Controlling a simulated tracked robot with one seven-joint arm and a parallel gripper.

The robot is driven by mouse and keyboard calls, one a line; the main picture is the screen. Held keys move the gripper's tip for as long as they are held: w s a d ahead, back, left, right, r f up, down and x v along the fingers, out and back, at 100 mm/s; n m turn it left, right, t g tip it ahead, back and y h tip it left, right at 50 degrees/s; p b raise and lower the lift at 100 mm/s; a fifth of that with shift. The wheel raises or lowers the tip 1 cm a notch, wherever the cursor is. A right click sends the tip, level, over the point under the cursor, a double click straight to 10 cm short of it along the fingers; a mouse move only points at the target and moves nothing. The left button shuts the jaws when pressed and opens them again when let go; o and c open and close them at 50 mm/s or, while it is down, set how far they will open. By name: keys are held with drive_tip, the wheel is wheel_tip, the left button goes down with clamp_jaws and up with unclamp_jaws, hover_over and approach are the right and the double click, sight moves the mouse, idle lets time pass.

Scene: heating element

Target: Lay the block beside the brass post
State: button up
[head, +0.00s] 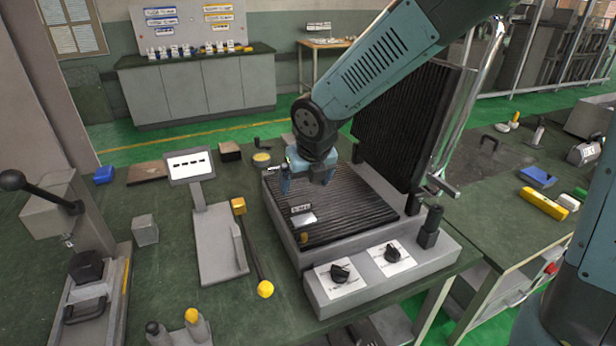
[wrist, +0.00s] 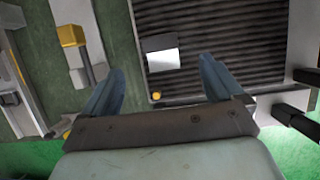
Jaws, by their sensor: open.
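A small block (head: 303,219), pale and shiny on one face and darker on the other, sits on the black ribbed plate (head: 345,205) near its left front. In the wrist view the block (wrist: 163,60) lies ahead, between the lines of my fingers. A short brass post (head: 304,238) stands near the plate's front left corner, apart from the block; it shows as a small yellow dot in the wrist view (wrist: 156,96). My gripper (head: 306,182) is open and empty above the plate, beyond the block in the head view. Its finger height above the plate is hard to judge.
A raised ribbed lid (head: 405,125) stands behind the plate at right. Two dials (head: 340,273) sit on the front panel. At left are a display stand (head: 220,245), a yellow-knobbed lever (head: 265,288) and a grey cube (head: 145,230). Most of the plate is clear.

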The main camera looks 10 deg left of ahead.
drive_tip(key=shift+v, duration=0.8)
drive_tip(key=s+d+r+m+t+h, duration=0.1)
drive_tip(key=d+r+m, duration=0.4)
drive_tip(key=d+m, duration=0.5)
drive_tip(key=s+d+r+m+h, duration=0.1)
drive_tip(key=d+r+m, duration=0.3)
drive_tip(key=d+m, duration=0.6)
drive_tip(key=s+d+r+m, duration=0.4)
drive_tip(key=s+d+m, duration=0.8)
drive_tip(key=m, duration=1)
drive_tip(key=shift+s+d+t, duration=0.2)
drive_tip(key=shift+d+t, duration=0.2)
drive_tip(key=shift+d, duration=0.25)
